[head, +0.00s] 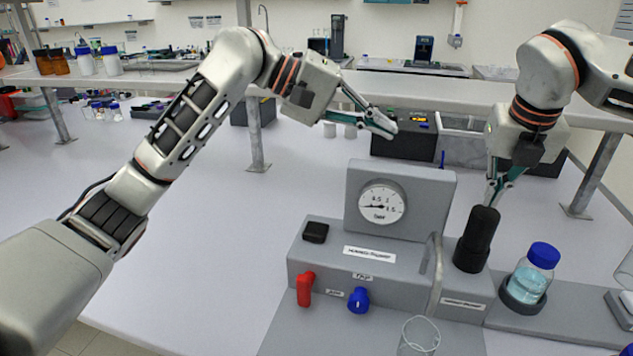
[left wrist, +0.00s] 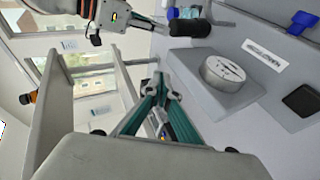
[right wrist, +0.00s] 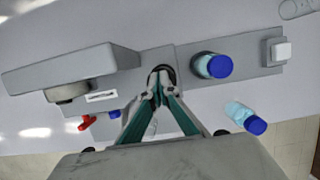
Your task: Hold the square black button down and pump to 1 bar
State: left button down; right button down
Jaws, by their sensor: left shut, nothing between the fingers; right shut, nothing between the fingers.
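The square black button (head: 315,232) sits on the grey rig's left block; it also shows in the left wrist view (left wrist: 302,100). The round gauge (head: 381,203) stands behind it, its needle pointing left toward the low end. The black pump handle (head: 476,240) stands upright at the right. My left gripper (head: 393,126) is shut and empty, above and behind the gauge housing, away from the button. My right gripper (head: 492,200) is shut and empty, its tips at the top of the pump handle (right wrist: 161,70); I cannot tell whether they touch.
A red lever (head: 305,288) and a blue knob (head: 358,300) are on the rig's front. A blue-capped bottle (head: 530,275) stands in a holder right of the pump. A curved pipe (head: 436,275) rises above a glass beaker (head: 419,338). The bench left of the rig is clear.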

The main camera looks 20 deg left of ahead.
pick_arm(q)
jog(key=f+y, duration=0.1)
jog(key=f, duration=0.1)
jog(key=a+f+y, duration=0.1)
jog(key=f+y, duration=0.1)
jog(key=f, duration=0.1)
jog(key=a+f+m+y, duration=0.1)
jog(key=f+y, duration=0.1)
jog(key=shift+s+f+g, duration=0.3)
jog(key=shift+s+f, duration=0.1)
jog(key=y, duration=0.7)
send_over(317, 224)
jog(key=s, duration=0.1)
notch_tip(317, 224, down, 6)
jog(key=shift+m, duration=0.3)
jog(key=shift+f, duration=3.35)
jog(key=shift+f, duration=0.3)
jog(key=shift+f, duration=0.35)
jog(key=shift+f, duration=0.2)
